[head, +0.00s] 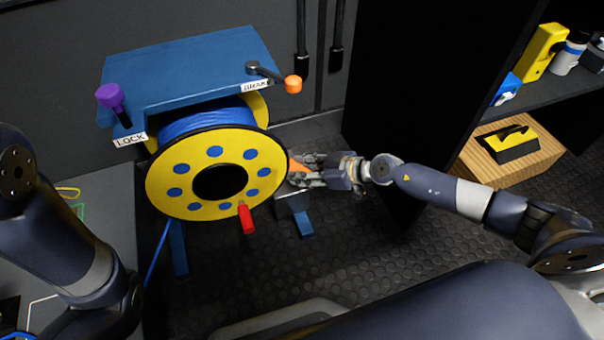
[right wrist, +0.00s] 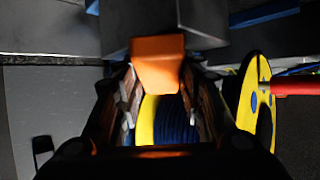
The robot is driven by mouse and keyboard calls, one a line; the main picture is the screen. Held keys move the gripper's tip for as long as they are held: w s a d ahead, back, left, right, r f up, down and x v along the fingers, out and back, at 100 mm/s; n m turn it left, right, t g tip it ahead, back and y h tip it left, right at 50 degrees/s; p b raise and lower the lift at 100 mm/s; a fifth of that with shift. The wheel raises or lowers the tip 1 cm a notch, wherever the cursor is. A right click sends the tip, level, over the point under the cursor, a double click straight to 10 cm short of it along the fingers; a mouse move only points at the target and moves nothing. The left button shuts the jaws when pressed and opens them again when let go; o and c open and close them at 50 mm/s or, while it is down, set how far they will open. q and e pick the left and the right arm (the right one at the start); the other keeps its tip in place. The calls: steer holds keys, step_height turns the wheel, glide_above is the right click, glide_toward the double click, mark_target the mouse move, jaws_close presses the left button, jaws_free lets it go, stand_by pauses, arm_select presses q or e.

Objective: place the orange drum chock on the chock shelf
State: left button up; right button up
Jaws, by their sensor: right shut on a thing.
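The orange drum chock (head: 297,166) shows as a small orange patch at the right side of the yellow-rimmed drum (head: 178,200). My right gripper (head: 308,172) is shut on it. In the right wrist view the chock (right wrist: 158,62) sits between the fingers, in front of a grey block (right wrist: 185,20). A grey box-like ledge (head: 292,205) stands just below the gripper by the drum; it may be the chock shelf, but I cannot tell for sure. Whether the chock touches the ledge or drum is hidden. My left arm is at the left; its gripper is out of view.
The blue stand (head: 190,65) holds the cable drum, with a purple lock knob (head: 111,96) and an orange-tipped brake lever (head: 292,84). A red handle (head: 246,218) sticks out from the drum. A wooden crate (head: 512,180) and shelving are at right. The floor in front is clear.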

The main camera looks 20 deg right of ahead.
steer(key=shift+r, duration=0.1)
steer(key=o, duration=1.1)
steer(key=shift+f, duration=0.2)
